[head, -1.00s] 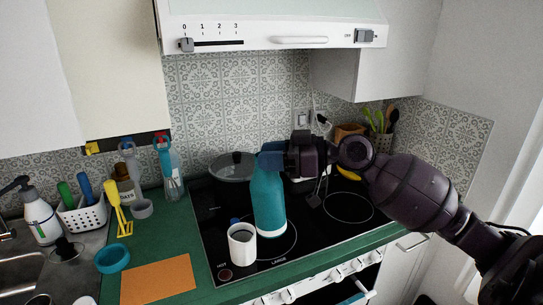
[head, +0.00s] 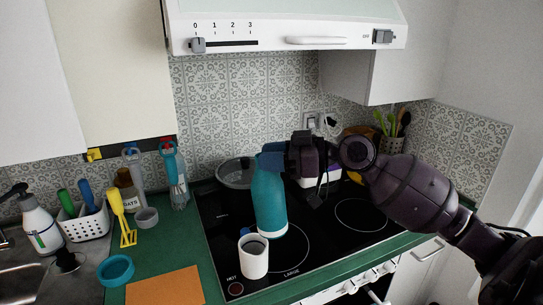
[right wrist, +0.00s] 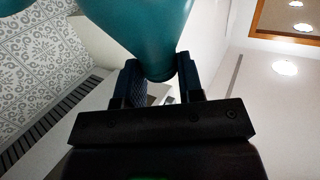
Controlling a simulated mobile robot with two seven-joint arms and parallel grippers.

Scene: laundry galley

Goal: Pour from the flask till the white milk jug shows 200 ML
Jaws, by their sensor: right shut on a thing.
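The teal flask (head: 269,205) stands upright over the black cooktop, just behind and right of the white milk jug (head: 253,260). My right gripper (head: 273,160) is shut on the flask's upper part; the flask also fills the top of the right wrist view (right wrist: 150,30), between the two fingers (right wrist: 160,80). I cannot tell whether the flask's base touches the cooktop. The jug stands upright at the cooktop's front left. Its opening faces up, but its marks and any liquid level are too small to read. My left gripper is not in view.
A lidded pot (head: 235,175) stands behind the flask on the cooktop (head: 335,240). Left, on the green counter, are an orange mat (head: 165,288), a teal ring-shaped bowl (head: 115,270), a yellow utensil (head: 122,220) and bottles. The range hood (head: 290,25) hangs above.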

